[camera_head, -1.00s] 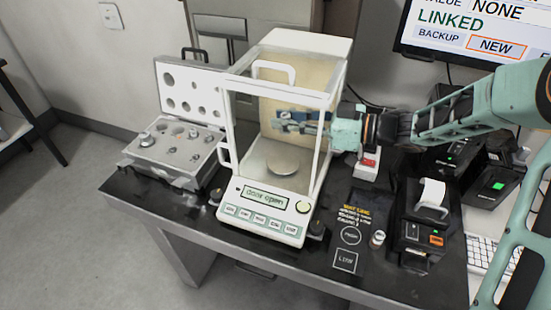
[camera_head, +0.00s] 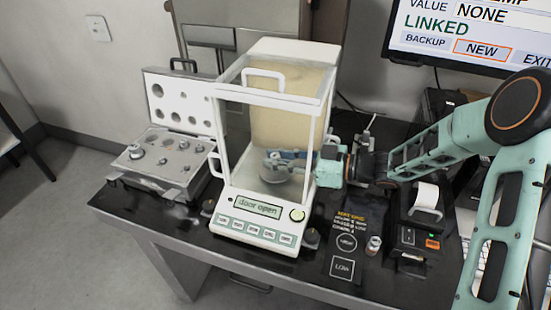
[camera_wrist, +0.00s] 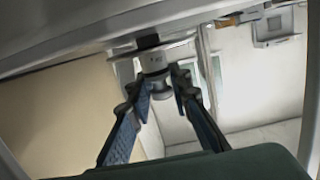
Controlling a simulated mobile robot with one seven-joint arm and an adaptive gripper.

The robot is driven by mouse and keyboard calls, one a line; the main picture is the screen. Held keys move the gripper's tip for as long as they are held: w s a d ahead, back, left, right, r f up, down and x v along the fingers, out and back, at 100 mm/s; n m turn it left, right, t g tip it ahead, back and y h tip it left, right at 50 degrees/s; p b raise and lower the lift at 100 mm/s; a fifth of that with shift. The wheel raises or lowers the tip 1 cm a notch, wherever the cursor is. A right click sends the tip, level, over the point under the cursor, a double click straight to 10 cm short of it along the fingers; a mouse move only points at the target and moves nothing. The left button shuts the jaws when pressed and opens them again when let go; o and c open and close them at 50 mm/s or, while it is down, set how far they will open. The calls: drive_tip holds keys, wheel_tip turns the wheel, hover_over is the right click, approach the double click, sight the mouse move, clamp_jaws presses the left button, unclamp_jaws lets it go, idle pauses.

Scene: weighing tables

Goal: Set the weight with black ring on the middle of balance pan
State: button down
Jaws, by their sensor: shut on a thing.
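In the head view my gripper (camera_head: 272,156) reaches through the open right side of the balance, low over the round grey balance pan (camera_head: 286,172). The fingers partly hide the pan and the weight there. I cannot tell whether the weight touches the pan.
The balance (camera_head: 255,232) reads "door open". Its glass frame and posts stand close around my gripper. An open weight case (camera_head: 172,178) with several weights is at the left.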

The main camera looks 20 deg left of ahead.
drive_tip(key=shift+f, duration=0.1)
drive_tip(key=c, duration=1.8)
unclamp_jaws()
drive_tip(key=shift+o, duration=0.2)
drive_tip(key=shift+r, duration=0.2)
drive_tip(key=w+d+r, duration=0.1)
drive_tip(key=d, duration=1)
drive_tip(key=shift+d+r, duration=0.4)
drive_tip(key=shift+w, duration=0.15)
